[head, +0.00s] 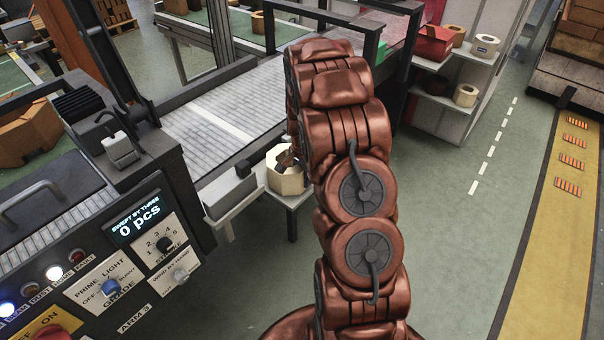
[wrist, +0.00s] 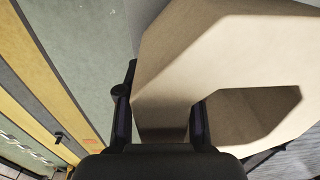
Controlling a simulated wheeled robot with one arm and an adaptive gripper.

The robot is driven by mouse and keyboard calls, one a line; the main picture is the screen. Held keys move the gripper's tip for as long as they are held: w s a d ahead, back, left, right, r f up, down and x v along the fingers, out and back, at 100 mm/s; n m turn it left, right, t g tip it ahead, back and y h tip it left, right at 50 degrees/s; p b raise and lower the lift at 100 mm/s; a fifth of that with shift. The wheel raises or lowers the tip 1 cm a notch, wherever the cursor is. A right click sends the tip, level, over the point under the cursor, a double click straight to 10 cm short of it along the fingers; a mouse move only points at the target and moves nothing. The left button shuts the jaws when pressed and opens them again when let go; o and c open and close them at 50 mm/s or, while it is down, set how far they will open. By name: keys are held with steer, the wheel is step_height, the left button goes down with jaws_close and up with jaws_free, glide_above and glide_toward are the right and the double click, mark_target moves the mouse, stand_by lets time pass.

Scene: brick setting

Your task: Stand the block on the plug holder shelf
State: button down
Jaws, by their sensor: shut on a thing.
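The block is a pale cream octagonal piece with a wide opening through it (head: 287,181). It fills much of the wrist view (wrist: 215,55). My gripper (wrist: 160,106) is shut on one wall of it, with one finger outside and one inside the opening. In the head view my gripper (head: 288,158) is mostly hidden behind my arm, at the block's top. The block is at a low white stand (head: 226,190) beside the conveyor; I cannot tell whether it touches it. A white shelf unit (head: 450,109) stands at the upper right; no label shows which is the plug holder shelf.
The shelf unit carries cream rings (head: 466,95) and a red bin (head: 433,42). A grey box (head: 230,194) sits left of the block. The roller conveyor (head: 225,115) and control panel (head: 110,260) bound the left. Green floor (head: 450,215) is clear at right.

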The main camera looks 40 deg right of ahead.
steer(key=c, duration=0.7)
jaws_free()
steer(key=shift+f, duration=0.1)
steer(key=shift+c, duration=0.2)
